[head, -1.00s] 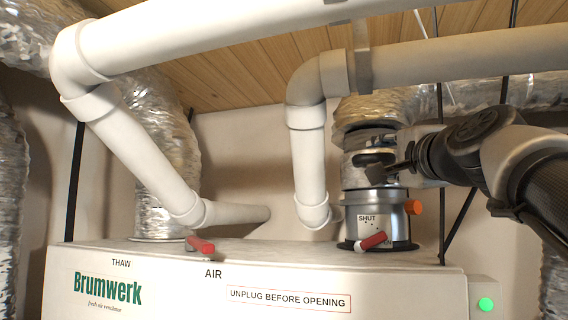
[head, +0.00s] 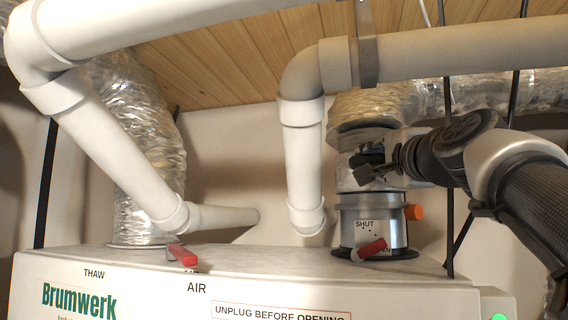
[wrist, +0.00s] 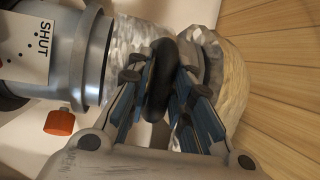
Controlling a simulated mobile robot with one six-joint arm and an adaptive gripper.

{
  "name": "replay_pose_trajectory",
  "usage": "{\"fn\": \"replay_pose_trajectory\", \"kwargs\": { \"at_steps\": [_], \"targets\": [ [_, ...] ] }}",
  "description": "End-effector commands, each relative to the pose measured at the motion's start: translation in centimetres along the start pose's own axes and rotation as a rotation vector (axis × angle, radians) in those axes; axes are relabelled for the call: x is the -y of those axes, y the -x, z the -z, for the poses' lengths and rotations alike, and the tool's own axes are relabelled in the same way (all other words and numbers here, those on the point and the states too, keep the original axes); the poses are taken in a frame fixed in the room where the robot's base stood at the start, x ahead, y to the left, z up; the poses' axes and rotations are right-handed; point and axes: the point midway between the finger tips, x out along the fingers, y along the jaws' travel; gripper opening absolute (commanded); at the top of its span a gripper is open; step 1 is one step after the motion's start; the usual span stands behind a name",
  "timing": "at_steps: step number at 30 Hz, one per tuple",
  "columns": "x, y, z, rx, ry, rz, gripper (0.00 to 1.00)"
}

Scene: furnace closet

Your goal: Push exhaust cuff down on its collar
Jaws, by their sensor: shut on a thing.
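The collar (head: 372,226) is a short metal cylinder on top of the white unit, with a SHUT label, a red lever and an orange knob (head: 414,212). The exhaust cuff (head: 350,178) is the silvery end of the foil duct, directly above the collar. My gripper (head: 368,170) is at the cuff, reaching in from the right. In the wrist view my gripper (wrist: 163,95) is shut on a black rounded grip (wrist: 161,75) in front of the silvery cuff. The collar's rim (wrist: 100,50) shows beside it, close to the foil. How far the cuff overlaps the collar I cannot tell.
The white Brumwerk unit (head: 140,276) lies below, with a second red lever (head: 182,254) at its middle. White pipes (head: 302,150) run left of the collar and overhead. Dark hanging rods (head: 449,180) stand close by my arm. Another foil duct (head: 140,130) rises at left.

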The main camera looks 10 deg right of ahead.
Motion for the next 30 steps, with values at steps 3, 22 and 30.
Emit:
{"fn": "replay_pose_trajectory", "kwargs": {
  "at_steps": [3, 22, 30],
  "targets": [
    [0.2, 0.1, 0.0, -0.001, 0.000, 0.004, 0.04],
    [-0.5, 0.3, -0.1, -0.003, -0.001, 0.008, 0.00],
    [-4.0, 0.8, -0.3, -0.001, -0.001, 0.006, 0.00]
  ]
}}
